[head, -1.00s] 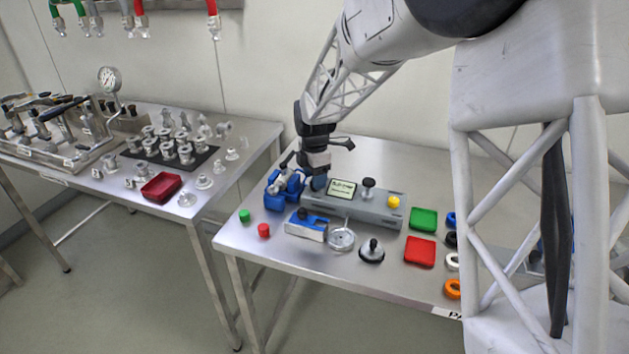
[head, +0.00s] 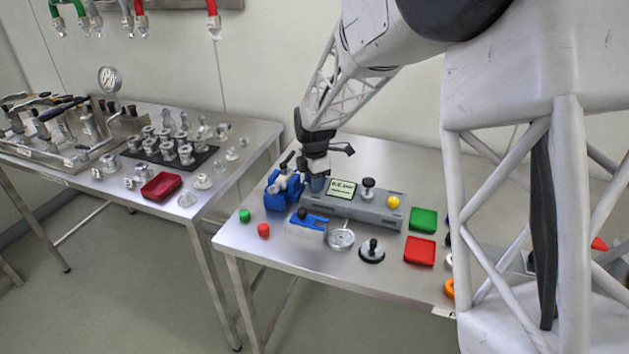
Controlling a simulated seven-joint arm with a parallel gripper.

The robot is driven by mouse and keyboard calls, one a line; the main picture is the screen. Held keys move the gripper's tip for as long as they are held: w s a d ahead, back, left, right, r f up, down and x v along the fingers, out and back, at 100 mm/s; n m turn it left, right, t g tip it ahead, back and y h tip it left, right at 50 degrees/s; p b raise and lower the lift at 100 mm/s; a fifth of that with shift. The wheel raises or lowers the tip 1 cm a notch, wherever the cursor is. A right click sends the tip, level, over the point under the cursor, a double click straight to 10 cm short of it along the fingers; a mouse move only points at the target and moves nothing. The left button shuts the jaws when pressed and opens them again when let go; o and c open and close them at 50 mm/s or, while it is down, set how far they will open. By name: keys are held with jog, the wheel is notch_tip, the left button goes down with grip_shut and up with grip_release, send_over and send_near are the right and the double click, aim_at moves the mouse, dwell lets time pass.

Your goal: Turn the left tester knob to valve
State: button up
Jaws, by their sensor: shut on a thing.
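The tester is a grey box (head: 378,215) on the right-hand table, with a small lit screen (head: 342,188) on top. A black knob (head: 368,186) stands right of the screen, and a yellow button (head: 393,202) sits at its right end. My gripper (head: 318,184) points down at the tester's left end, just left of the screen. It is shut on the left tester knob, which is mostly hidden by the fingers. The knob's pointer and any position labels cannot be made out.
A blue vise-like fixture (head: 283,194) stands close left of my gripper. In front lie a blue-topped block (head: 310,221), a round metal dish (head: 341,239) and a black-knobbed disc (head: 372,252). Green (head: 423,219) and red (head: 420,250) trays lie to the right.

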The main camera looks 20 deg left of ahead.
jog(key=shift+m, duration=0.4)
jog(key=m, duration=0.6)
jog(key=shift+r, duration=0.1)
jog(key=m, duration=0.6)
jog(key=shift+m, duration=0.3)
jog(key=m, duration=0.3)
jog(key=shift+m, duration=0.3)
jog(key=m, duration=0.3)
jog(key=shift+m, duration=0.3)
jog(key=m, duration=0.6)
jog(key=shift+m, duration=0.3)
jog(key=o, duration=0.9)
